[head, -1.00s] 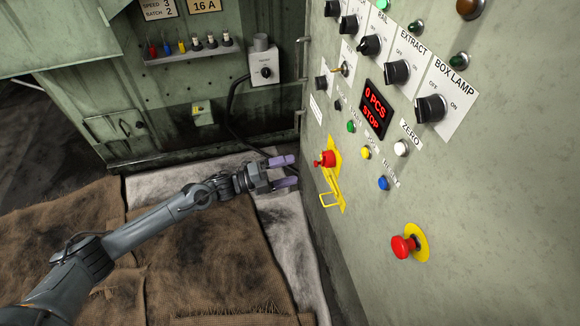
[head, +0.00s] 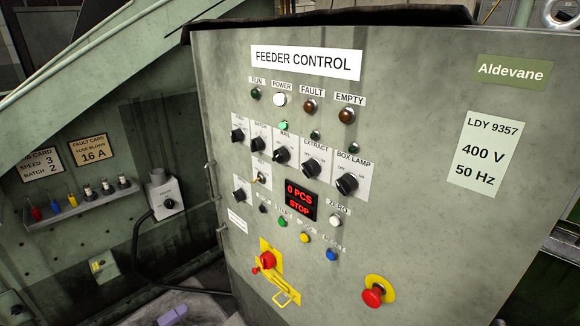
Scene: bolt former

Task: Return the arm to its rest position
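Only a purple fingertip of my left gripper (head: 173,315) shows, at the bottom edge of the head view. The rest of that gripper and its arm are below the picture, so its opening is hidden. The fingertip is low and left of the feeder control panel (head: 420,200), apart from its red switch with the yellow guard (head: 266,262). My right gripper and arm are not in view.
The panel carries several knobs, a display (head: 300,200) reading 0 PCS STOP and a red emergency button (head: 373,296). A shelf (head: 85,205) with small fuses and a grey switch box (head: 164,195) with a cable are at left.

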